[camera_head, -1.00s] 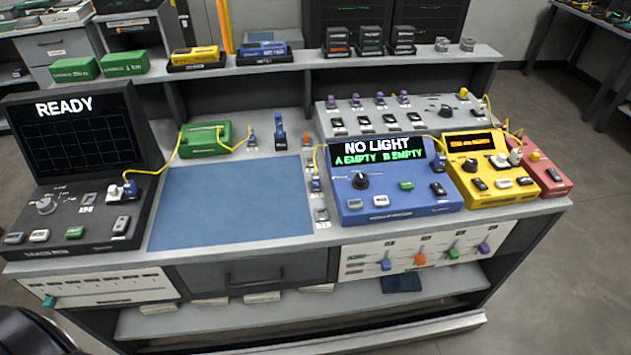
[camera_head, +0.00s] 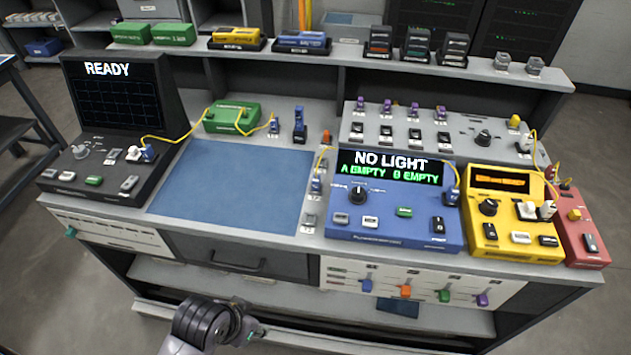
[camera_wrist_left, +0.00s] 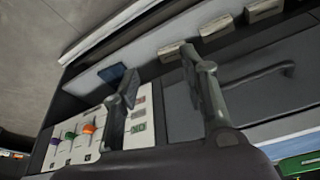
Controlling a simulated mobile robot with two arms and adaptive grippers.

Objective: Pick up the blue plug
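A blue plug (camera_head: 367,285) sits on the white front panel below the blue machine, leftmost in a row with orange, green and purple ones. Other small blue connectors are on the worktop, one (camera_head: 316,185) left of the blue machine and one (camera_head: 274,126) by the green box. My left gripper (camera_head: 250,333) is low in front of the bench, left of the panel and apart from it. The left wrist view shows its fingers (camera_wrist_left: 165,78) spread and empty. There the panel's orange plug (camera_wrist_left: 88,128) is visible; the blue one seems hidden behind a finger. My right gripper is out of view.
A closed drawer (camera_head: 240,259) with a handle is left of the panel. An open shelf below holds a dark blue item (camera_head: 398,308). The blue machine (camera_head: 395,212) reads NO LIGHT. A blue mat (camera_head: 230,190) lies clear on the worktop.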

